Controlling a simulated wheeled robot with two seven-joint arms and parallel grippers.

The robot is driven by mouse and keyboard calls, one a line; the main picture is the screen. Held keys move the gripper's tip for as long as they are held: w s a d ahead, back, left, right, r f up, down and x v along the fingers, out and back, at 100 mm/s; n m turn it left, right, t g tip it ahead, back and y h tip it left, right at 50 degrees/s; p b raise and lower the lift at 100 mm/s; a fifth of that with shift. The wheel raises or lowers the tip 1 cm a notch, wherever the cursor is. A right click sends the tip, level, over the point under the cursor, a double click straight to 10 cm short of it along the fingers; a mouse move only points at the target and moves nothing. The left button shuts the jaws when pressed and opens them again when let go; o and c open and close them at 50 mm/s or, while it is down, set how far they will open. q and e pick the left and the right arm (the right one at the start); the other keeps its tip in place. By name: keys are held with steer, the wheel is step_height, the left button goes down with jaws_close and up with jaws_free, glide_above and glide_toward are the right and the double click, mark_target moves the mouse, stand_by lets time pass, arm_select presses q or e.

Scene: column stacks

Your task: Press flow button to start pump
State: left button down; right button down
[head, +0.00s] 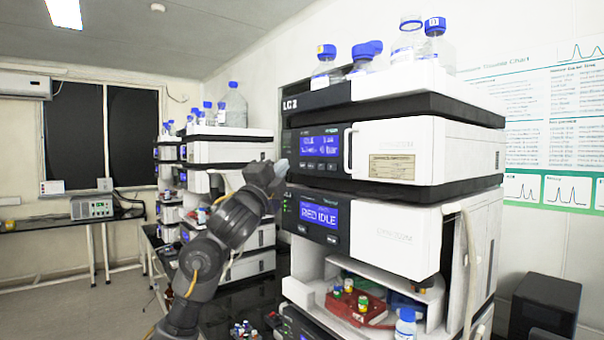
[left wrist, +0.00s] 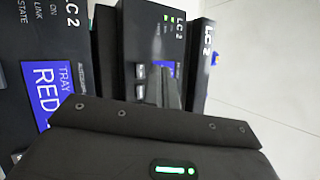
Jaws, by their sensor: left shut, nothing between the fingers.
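The pump module (head: 390,152) is the upper unit of the near column stack. Its blue display (head: 320,146) reads idle and 0 bar. A row of small buttons (head: 318,166) sits below the display; their labels are too small to read. My left gripper (head: 280,168) is shut and empty, at the left edge of the module's front, left of the buttons. In the left wrist view, its fingers (left wrist: 168,88) point at a dark front panel with two grey buttons (left wrist: 140,85) just left of them. I cannot tell whether they touch. My right gripper is not in view.
Below is a module whose display (head: 319,214) reads RED IDLE, with an open bay holding a red vial tray (head: 358,309). Blue-capped bottles (head: 408,40) stand on top. A similar stack (head: 230,150) stands behind my left arm. A white handle (head: 348,150) is right of the display.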

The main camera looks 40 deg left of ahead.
mark_target(301, 159)
arm_select(q)
steer(key=shift+w+d+b, duration=0.2)
steer(key=shift+w, duration=0.4)
steer(key=shift+w+d+b, duration=0.15)
steer(key=shift+w+b, duration=0.05)
steer(key=shift+w, duration=0.35)
stand_by(1.1)
steer(key=shift+w, duration=0.15)
steer(key=shift+w+d, duration=0.15)
steer(key=shift+w, duration=0.1)
steer(key=shift+w+d, duration=0.1)
steer(key=shift+w, duration=0.25)
stand_by(0.8)
steer(key=shift+s, duration=0.1)
steer(key=shift+s+a, duration=0.25)
steer(key=shift+s, duration=0.45)
